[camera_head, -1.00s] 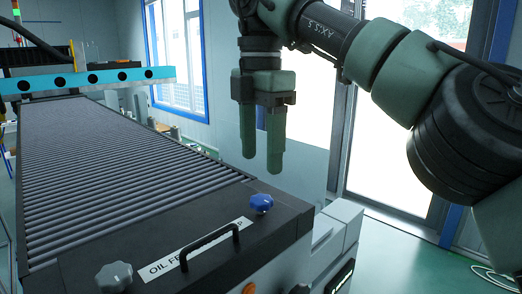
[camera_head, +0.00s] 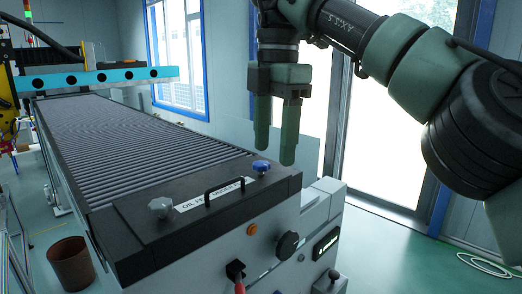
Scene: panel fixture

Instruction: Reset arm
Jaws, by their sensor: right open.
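My right gripper (camera_head: 276,132) hangs from the arm that comes in from the right, with its two green fingers pointing down. The fingers are apart and nothing is between them. In the picture it is above and right of the panel fixture's black front cover (camera_head: 140,226). The blue knob (camera_head: 261,166) shows just below the left finger, with no visible contact. A grey knob (camera_head: 160,207), a black handle (camera_head: 224,191) and a white label (camera_head: 208,194) are on the same cover. My left gripper is not in view.
The panel front carries an orange button (camera_head: 252,229), a black knob (camera_head: 287,244) and a red-handled switch (camera_head: 238,275). The roller conveyor (camera_head: 130,140) runs back to a blue beam (camera_head: 95,78). A brown bin (camera_head: 72,263) stands at left.

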